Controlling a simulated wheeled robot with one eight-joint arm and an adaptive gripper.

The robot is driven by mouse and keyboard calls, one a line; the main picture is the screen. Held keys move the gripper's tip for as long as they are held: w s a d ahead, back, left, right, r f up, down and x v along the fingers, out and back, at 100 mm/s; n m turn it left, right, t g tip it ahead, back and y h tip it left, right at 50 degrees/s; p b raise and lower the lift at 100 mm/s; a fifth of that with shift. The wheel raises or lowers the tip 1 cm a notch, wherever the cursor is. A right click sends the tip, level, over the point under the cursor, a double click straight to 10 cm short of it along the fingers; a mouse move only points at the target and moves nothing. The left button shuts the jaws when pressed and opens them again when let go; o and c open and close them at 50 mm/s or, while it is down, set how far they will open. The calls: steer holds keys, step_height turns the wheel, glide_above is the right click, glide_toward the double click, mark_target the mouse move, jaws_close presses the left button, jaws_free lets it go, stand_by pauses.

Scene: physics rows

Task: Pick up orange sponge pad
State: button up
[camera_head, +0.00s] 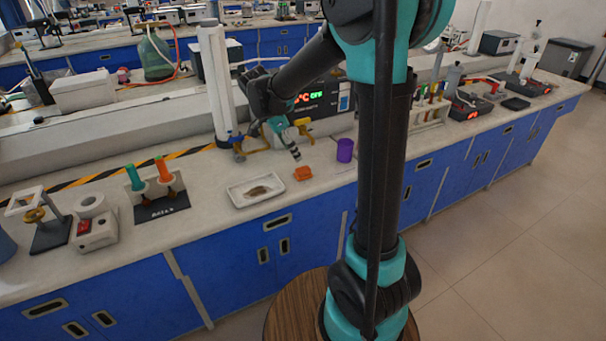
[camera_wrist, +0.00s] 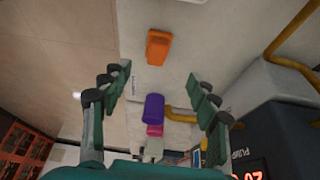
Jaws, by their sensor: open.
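The orange sponge pad (camera_head: 303,173) lies on the pale lab bench, between a white tray and a purple cup. It also shows in the wrist view (camera_wrist: 158,47), near the top centre and beyond the fingertips. My gripper (camera_head: 293,152) is above the bench, just up and left of the sponge in the head view. In the wrist view my gripper (camera_wrist: 158,88) has its two green fingers spread wide with nothing between them touching. The sponge is apart from both fingers.
The purple cup (camera_head: 345,150) stands right of the sponge. The white tray (camera_head: 256,190) with brown material lies left. Yellow-handled pipe fittings (camera_head: 304,127) and a box with a lit display (camera_head: 322,98) are behind. The bench's front edge is close to the sponge.

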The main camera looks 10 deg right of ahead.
mark_target(303, 168)
steer(key=x, duration=0.4)
steer(key=shift+d+f, duration=0.1)
steer(key=shift+x, duration=2.9)
steer(key=shift+s+d, duration=0.2)
steer(key=c, duration=1.1)
step_height(303, 168, up, 20)
